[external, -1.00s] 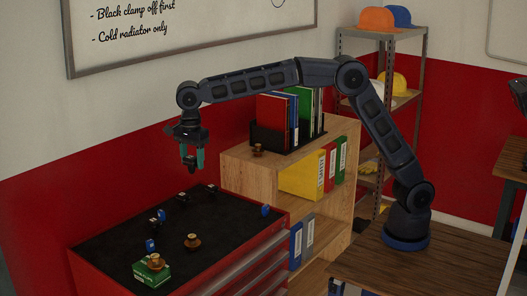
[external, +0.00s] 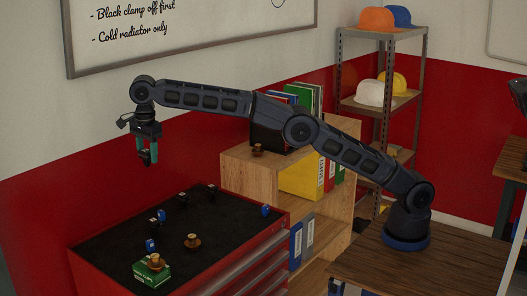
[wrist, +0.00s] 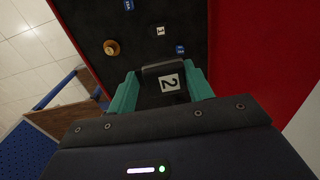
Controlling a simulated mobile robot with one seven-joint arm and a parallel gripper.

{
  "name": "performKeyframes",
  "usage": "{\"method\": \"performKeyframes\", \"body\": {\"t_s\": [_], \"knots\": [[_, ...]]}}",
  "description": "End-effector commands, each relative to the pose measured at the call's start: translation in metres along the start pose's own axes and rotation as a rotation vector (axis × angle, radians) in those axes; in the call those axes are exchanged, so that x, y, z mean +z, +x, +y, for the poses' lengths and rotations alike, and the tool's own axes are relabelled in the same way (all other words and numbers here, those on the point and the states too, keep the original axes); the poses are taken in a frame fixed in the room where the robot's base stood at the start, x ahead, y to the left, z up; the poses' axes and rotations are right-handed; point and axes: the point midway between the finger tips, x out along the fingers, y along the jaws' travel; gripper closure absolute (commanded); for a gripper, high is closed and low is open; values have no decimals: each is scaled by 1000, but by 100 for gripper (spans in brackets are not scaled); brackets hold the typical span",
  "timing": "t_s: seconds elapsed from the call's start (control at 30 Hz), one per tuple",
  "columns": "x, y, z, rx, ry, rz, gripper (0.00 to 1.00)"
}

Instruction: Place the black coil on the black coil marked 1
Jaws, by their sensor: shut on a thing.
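My gripper (external: 147,150) is shut on a black coil, held high above the left part of the cabinet top. In the wrist view the held black coil (wrist: 165,80) sits between the teal fingers, its white label reading 2. Another black coil (wrist: 160,31) with a white label, apparently 1, stands on the cabinet top ahead. In the external view black coils stand at the back (external: 183,197) and nearer the left (external: 154,223); their labels are not readable there. My gripper is apart from both.
Blue coils stand on the cabinet top, one at its right (external: 265,210) and one near the left (external: 150,245). A copper-coloured knob (external: 192,241) stands mid-top; another (external: 155,262) sits on a green box (external: 152,274). The wooden shelf (external: 238,170) stands behind right.

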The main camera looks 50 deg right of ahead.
Motion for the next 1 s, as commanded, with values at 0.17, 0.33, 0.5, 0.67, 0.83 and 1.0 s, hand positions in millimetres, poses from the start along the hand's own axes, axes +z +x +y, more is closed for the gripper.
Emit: {"method": "performKeyframes", "body": {"t_s": [0.17, 0.33, 0.5, 0.67, 0.83, 1.0], "knots": [[1, 12, 0, 1, 1, 1, 76], [0, 42, 1, 2, 1, 3, 76], [0, 79, 2, 2, 1, 3, 76], [0, 113, 4, 1, 1, 2, 76], [0, 144, 4, 1, 1, 1, 76], [0, 157, 4, 0, 1, 0, 76]]}}
